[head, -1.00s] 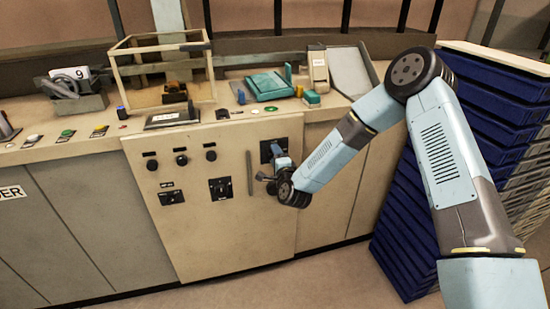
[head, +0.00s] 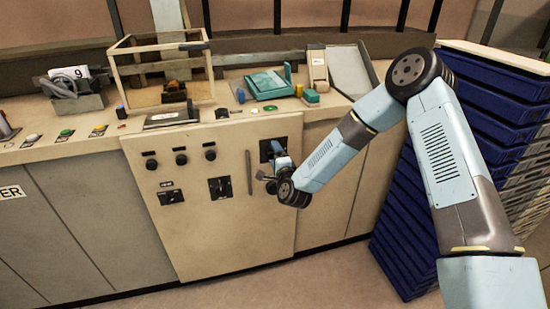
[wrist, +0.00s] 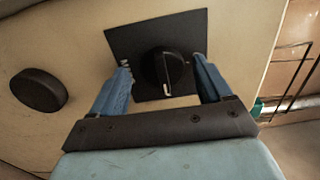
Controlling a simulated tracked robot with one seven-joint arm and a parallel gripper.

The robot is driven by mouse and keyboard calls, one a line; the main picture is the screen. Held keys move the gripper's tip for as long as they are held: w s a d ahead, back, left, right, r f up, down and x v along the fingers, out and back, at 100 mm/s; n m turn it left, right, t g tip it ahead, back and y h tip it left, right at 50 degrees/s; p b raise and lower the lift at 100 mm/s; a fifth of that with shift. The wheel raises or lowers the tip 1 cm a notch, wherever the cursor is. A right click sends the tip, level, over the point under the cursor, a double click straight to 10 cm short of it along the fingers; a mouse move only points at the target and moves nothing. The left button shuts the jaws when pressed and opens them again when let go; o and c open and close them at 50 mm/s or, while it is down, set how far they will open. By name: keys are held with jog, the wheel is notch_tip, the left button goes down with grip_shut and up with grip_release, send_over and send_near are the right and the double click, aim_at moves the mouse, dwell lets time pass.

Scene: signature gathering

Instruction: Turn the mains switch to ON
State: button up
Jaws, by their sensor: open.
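A black rotary switch (wrist: 165,68) with a pale pointer line sits on a dark square plate (wrist: 122,42); its label cannot be read. In the wrist view, the pointer line is at the knob's lower part. My gripper (wrist: 161,70) is open, with one blue finger on each side of the knob. Whether the fingers touch it cannot be told. In the head view my gripper (head: 281,164) is at the upper right of the cream cabinet panel (head: 240,235), and it partly hides the switch plate (head: 267,147).
Two other dark switches (head: 220,188) (head: 171,197), several round knobs (head: 181,159) and a vertical handle (head: 249,172) are on the panel. In the wrist view, a round black knob (wrist: 38,90) is at left. Stacked blue trays (head: 405,220) stand to the right. Floor in front is clear.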

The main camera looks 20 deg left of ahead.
jog(key=v, duration=1.3)
jog(key=shift+s+d, duration=0.25)
jog(key=shift+f, duration=0.1)
jog(key=w+d+r+n+g+h, duration=0.1)
jog(key=w+d+r+n+g, duration=0.35)
jog(key=d+r+n, duration=0.45)
jog(key=s+d+r+n+g+h, duration=0.1)
jog(key=d+r+h, duration=0.1)
jog(key=d+r, duration=0.4)
jog(key=s+d+r+n+h, duration=0.1)
jog(key=s+d+r+h, duration=0.15)
jog(key=d+r, duration=0.3)
jog(key=s+d+r+g+h, duration=0.2)
jog(key=s+d+r, duration=0.3)
jog(key=s+d, duration=0.4)
jog(key=s+d+r+g+h, duration=0.1)
jog(key=s+d+r, duration=0.5)
jog(key=s, duration=1)
jog(key=d+g, duration=0.1)
jog(key=d, duration=0.2)
jog(key=shift+r+n+h, duration=0.2)
jog(key=shift+n+h, duration=0.15)
jog(key=shift+n, duration=0.05)
